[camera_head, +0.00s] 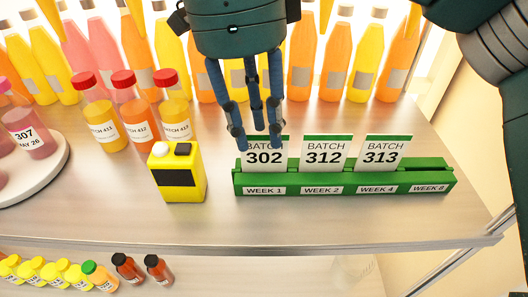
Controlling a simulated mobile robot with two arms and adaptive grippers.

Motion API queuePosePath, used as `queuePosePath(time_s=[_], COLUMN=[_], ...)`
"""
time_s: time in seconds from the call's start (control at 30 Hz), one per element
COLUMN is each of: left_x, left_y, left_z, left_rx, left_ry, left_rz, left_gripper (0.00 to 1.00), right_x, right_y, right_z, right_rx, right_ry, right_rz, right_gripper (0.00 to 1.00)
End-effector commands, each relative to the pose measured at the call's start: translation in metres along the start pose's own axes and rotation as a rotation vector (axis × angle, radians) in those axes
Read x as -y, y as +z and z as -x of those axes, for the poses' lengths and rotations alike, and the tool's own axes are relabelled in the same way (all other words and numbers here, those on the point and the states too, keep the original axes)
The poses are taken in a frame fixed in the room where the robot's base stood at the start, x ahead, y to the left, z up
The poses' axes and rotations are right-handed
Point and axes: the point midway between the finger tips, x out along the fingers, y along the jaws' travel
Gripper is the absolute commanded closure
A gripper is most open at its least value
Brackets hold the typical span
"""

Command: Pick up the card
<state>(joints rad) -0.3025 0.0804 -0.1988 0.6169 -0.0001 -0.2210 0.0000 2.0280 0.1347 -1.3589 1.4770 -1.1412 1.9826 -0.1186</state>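A green card holder (345,181) stands on the shelf, with slots labelled WEEK 1, WEEK 2, WEEK 4 and WEEK 8. White cards with green top edges stand upright in it: BATCH 302 (264,158) at WEEK 1, BATCH 312 (323,157) at WEEK 2 and BATCH 313 (382,157) at WEEK 4. No card shows at WEEK 8. My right gripper (257,140) points down at the top of the 302 card, its blue fingers spread and partly covering the card's upper edge. I cannot tell whether they touch it. My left gripper is not in view.
A yellow device (177,174) stands left of the holder. Red-capped sample bottles (138,118) labelled BATCH stand behind it. A round white tray (45,180) is at the left. Tall juice bottles (335,70) line the back. The shelf's front strip is clear.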

Motion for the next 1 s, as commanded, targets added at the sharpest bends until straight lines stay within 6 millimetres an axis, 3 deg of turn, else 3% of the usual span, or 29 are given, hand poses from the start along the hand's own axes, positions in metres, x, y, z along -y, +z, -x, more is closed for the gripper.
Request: queuePosePath(time_s=[0.2, 0.33, 0.6, 0.63, 0.77, 1.0], left_x=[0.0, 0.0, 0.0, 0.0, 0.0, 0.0], left_y=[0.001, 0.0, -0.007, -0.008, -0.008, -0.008], left_z=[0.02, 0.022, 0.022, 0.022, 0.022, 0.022], left_rx=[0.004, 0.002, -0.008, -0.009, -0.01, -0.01], left_ry=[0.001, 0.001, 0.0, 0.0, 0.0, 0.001], left_rz=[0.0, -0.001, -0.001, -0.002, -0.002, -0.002], left_gripper=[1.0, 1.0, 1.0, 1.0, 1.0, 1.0], right_x=[0.001, 0.001, 0.001, 0.001, 0.001, 0.001], right_y=[-0.006, -0.004, -0.003, -0.003, -0.003, -0.004], right_z=[-0.028, -0.045, -0.05, -0.05, -0.05, -0.05], right_rx=[-0.001, -0.001, 0.002, 0.002, 0.001, 0.001], right_ry=[0.004, 0.001, 0.0, 0.0, 0.0, 0.0], right_rz=[0.001, 0.0, 0.0, 0.0, 0.0, 0.0], right_gripper=[0.7, 0.7, 0.7, 0.72, 0.98, 1.0])
